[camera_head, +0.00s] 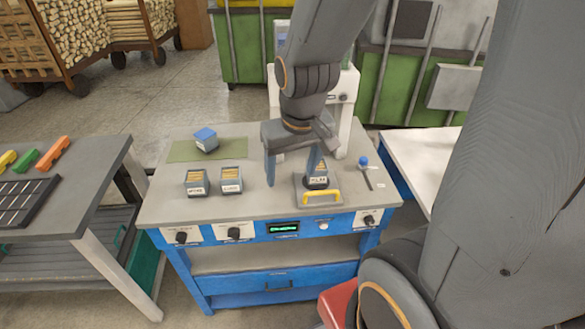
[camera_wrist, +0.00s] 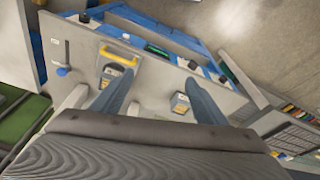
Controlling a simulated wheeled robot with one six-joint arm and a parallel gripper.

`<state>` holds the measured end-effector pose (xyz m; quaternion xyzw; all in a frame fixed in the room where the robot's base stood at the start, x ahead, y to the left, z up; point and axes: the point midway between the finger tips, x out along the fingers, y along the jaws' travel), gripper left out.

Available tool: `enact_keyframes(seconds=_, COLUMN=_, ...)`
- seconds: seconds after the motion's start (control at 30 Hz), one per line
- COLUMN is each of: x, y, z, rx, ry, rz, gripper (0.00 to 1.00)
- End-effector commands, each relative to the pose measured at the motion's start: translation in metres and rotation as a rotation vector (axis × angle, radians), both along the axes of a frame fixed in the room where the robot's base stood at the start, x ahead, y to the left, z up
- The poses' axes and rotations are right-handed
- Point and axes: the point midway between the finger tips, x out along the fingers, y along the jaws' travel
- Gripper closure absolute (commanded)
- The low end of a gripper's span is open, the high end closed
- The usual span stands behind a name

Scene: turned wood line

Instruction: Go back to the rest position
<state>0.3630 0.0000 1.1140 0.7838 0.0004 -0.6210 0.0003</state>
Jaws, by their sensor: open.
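My gripper (camera_head: 293,172) is above the workbench (camera_head: 265,208), fingers pointing down and apart, with nothing seen between them. In the wrist view its two blue-grey fingers (camera_wrist: 160,100) are spread wide over the bench top. One finger is close to a dark labelled block on a plate with a yellow handle (camera_head: 322,197); whether they touch I cannot tell. The yellow handle also shows in the wrist view (camera_wrist: 120,54).
A blue-knobbed lever (camera_head: 364,162) is at right. A white machine column (camera_head: 345,115) stands behind. A grey side table (camera_head: 92,200) is at left.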

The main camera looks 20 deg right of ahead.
Motion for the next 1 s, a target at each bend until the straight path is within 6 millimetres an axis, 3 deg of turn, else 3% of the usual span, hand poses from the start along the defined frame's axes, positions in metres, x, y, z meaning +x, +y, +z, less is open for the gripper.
enact_keyframes(seconds=0.37, x=0.001, y=0.000, z=-0.007, rx=0.000, ry=0.004, rz=-0.001, gripper=0.33)
enact_keyframes(seconds=0.57, x=0.004, y=0.000, z=-0.040, rx=0.000, ry=0.027, rz=-0.001, gripper=0.33)
enact_keyframes(seconds=0.83, x=0.008, y=0.001, z=-0.104, rx=0.001, ry=0.084, rz=-0.002, gripper=0.33)
enact_keyframes(seconds=1.0, x=0.007, y=0.001, z=-0.121, rx=0.001, ry=0.104, rz=-0.002, gripper=0.33)
